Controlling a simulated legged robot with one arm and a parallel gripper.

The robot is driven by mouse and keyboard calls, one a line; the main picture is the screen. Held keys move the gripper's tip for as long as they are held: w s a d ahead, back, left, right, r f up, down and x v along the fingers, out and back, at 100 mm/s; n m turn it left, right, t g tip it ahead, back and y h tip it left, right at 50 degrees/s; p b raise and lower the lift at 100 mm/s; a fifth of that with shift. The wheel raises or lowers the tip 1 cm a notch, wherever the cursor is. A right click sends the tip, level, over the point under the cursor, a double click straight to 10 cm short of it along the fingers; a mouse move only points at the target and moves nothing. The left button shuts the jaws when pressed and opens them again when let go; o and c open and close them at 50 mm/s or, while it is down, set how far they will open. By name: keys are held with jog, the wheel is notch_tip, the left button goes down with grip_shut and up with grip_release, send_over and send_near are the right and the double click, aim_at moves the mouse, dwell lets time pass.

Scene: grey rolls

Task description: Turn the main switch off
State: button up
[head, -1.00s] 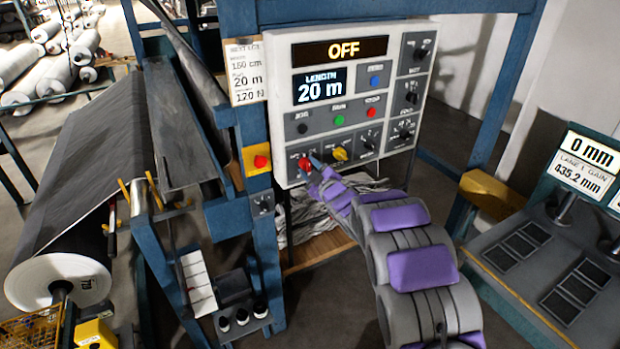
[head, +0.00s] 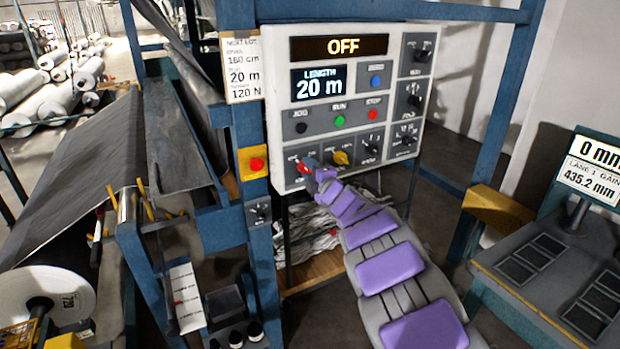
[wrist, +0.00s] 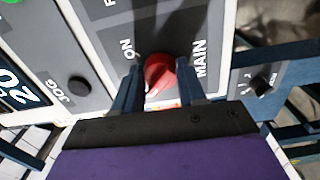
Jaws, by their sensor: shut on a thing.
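The main switch (wrist: 158,73) is a red rotary knob on a dark plate, with "MAIN" and "ON" lettering beside it in the wrist view. In the head view the red knob (head: 306,165) sits at the lower left of the white control panel (head: 285,105). My gripper (wrist: 157,80) is shut on the knob, one blue finger on each side. In the head view my gripper (head: 314,172) reaches the knob from the lower right and partly covers it.
A yellow knob (head: 340,158) is close to the right of the switch. Jog, run and stop buttons (head: 339,121) sit above. A red button on a yellow box (head: 256,164) is left of the panel. Blue frame posts (head: 500,110) flank the panel.

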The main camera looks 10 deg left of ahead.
jog(key=shift+a+f+n, duration=0.1)
jog(key=shift+f+n, duration=0.2)
jog(key=shift+f, duration=0.1)
jog(key=o, duration=0.8)
jog(key=shift+o, duration=1.3)
jog(key=shift+r, duration=0.1)
jog(key=shift+a+r, duration=0.1)
jog(key=shift+s+d+r, duration=0.1)
jog(key=shift+s+d, duration=0.2)
jog(key=shift+s, duration=0.05)
jog(key=p+v, duration=0.3)
jog(key=v, duration=1.3)
jog(key=shift+s, duration=0.2)
